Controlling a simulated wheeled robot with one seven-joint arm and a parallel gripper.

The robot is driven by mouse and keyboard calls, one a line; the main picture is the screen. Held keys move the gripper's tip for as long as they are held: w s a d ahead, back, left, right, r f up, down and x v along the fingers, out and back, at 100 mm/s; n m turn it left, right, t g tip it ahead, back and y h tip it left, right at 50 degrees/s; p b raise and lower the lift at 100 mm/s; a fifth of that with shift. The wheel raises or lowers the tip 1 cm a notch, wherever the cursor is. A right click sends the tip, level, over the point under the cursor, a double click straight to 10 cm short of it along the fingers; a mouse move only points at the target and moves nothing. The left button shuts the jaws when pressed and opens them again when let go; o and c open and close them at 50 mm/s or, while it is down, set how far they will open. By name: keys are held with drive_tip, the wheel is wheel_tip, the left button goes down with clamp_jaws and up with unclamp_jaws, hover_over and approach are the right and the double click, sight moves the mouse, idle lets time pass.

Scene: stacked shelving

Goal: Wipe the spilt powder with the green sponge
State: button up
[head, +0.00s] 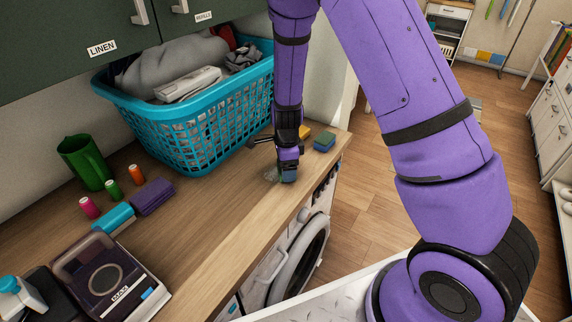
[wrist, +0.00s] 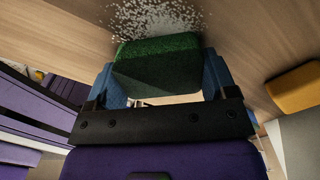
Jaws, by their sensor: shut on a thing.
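The green sponge (wrist: 155,62) sits between the two blue fingers of my gripper (wrist: 162,80) in the wrist view; the gripper is shut on it. The spilt powder (wrist: 165,14), white and grainy, lies on the wooden counter just beyond the sponge, along its far edge. In the head view my gripper (head: 288,172) points down at the counter near its front edge, and the powder (head: 271,174) shows just left of it. The sponge is mostly hidden by the fingers there. I cannot tell whether it presses on the wood.
A yellow sponge (head: 304,132) and a blue sponge-like block (head: 325,141) lie right of my gripper. A turquoise laundry basket (head: 190,132) stands behind to the left. A green jug (head: 85,163), spools and a purple block (head: 152,197) are further left. A washing machine (head: 300,258) is below.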

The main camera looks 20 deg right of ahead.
drive_tip(key=shift+w+a+r, duration=0.1)
drive_tip(key=shift+w+r, duration=0.05)
drive_tip(key=shift+w, duration=1.5)
drive_tip(key=shift+s+f, duration=0.2)
drive_tip(key=shift+s, duration=1.6)
drive_tip(key=shift+w+r, duration=0.1)
drive_tip(key=shift+w, duration=1.65)
drive_tip(key=shift+s+a, duration=0.5)
drive_tip(key=shift+s, duration=0.35)
drive_tip(key=shift+s+a, duration=0.1)
drive_tip(key=shift+s, duration=0.05)
